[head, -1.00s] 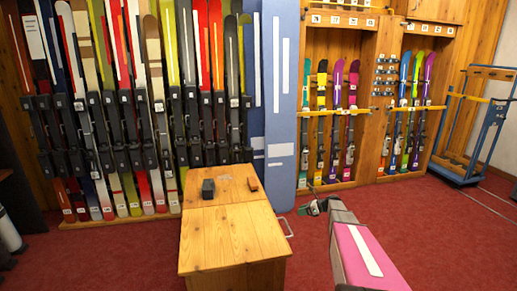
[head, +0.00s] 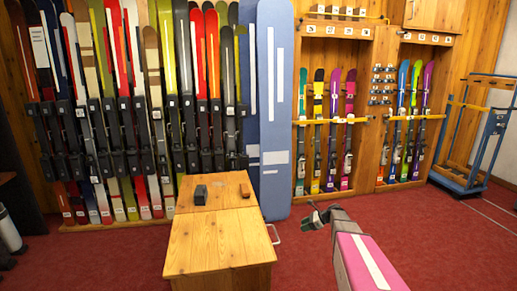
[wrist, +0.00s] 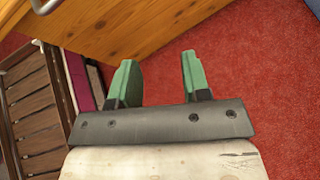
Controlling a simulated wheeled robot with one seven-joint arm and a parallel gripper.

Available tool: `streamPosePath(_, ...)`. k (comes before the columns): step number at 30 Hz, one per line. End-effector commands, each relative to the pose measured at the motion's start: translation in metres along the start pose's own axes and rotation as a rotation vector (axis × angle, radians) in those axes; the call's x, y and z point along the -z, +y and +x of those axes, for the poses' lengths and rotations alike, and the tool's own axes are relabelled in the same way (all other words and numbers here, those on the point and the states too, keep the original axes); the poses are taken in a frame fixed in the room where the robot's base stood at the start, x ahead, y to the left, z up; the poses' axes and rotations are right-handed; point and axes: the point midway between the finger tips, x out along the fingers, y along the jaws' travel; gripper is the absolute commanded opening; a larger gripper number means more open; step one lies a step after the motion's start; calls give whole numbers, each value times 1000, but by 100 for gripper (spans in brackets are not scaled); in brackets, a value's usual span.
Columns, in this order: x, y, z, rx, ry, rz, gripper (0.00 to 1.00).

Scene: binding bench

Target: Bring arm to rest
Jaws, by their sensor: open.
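My gripper (head: 315,215) is at the end of my grey and pink arm, over the red carpet to the right of the wooden bench (head: 218,243). In the wrist view its two green fingers (wrist: 158,65) stand apart with nothing between them. The bench side (wrist: 130,30) lies just beyond the fingers in that view. I cannot tell the exact gap to it.
A dark block (head: 200,194) and a small brown block (head: 245,190) lie on the bench top. A metal handle (head: 274,234) juts from its right side. Ski racks line the back wall. A blue trolley (head: 467,180) stands far right. Carpet (head: 430,245) is clear at right.

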Motion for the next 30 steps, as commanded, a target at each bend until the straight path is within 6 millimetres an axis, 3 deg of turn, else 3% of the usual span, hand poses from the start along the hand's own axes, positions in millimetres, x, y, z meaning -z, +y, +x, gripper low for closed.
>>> streamPosePath(8,-18,77,7,-84,195,-347,43)
streamPosePath(14,-33,167,1,-254,413,-790,43)
streamPosePath(18,-43,233,-17,-456,572,-1171,43)
streamPosePath(21,-47,267,-31,-602,652,-1391,43)
streamPosePath(25,-51,292,-46,-752,713,-1579,43)
streamPosePath(30,-52,301,-53,-834,740,-1671,43)
